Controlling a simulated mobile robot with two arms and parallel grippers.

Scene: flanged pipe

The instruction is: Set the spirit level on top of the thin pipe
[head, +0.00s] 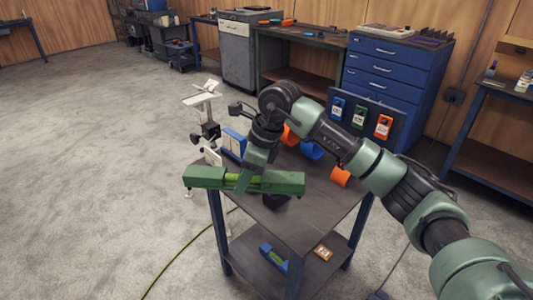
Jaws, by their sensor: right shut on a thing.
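My right gripper (246,179) comes in from the right and is shut on a long green spirit level (285,183). The level has a yellow-green window in its middle and lies across the picture, over the near left edge of a small dark-topped table. It looks close to horizontal, with its left end past the table's edge. I cannot tell whether it touches anything below it. I cannot make out the thin pipe for certain; my arm and the level hide part of the table. My left gripper is not in view.
The small table (318,211) has blue legs and bears blue and orange items (340,176) behind my arm. A white stand-like object (204,99) is at its left. Its lower shelf holds a blue-green item (273,257). A blue drawer cabinet (388,70) stands behind. The left floor is open.

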